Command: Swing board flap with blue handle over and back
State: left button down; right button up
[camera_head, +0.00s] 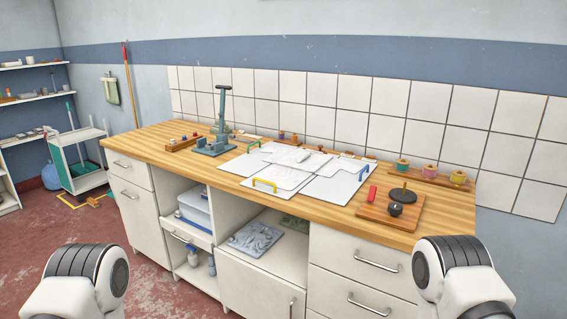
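A white folding board (298,172) lies on the wooden worktop, its panels looking flat. A small blue handle (364,173) stands up at the board's right edge, on the right-hand flap (340,185). A yellow handle (264,185) is at the front left edge and a green handle (254,146) at the back left. A pale, flat, patterned piece lies across the middle of the board; what it is I cannot tell. Only parts of my two arms show in the lower corners, well short of the board. Neither gripper is in the picture.
Right of the board, a wooden tray (378,213) holds a red piece and dark round pieces. Several colored spools (430,172) stand behind it. A blue-grey press-like device (221,120) stands to the left.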

aim_at(338, 189)
jog(key=i+j+u, duration=0.35)
jog(key=i, duration=0.45)
jog(key=i+j+u, duration=0.1)
jog(key=i+u, duration=0.3)
jog(key=i, duration=0.4)
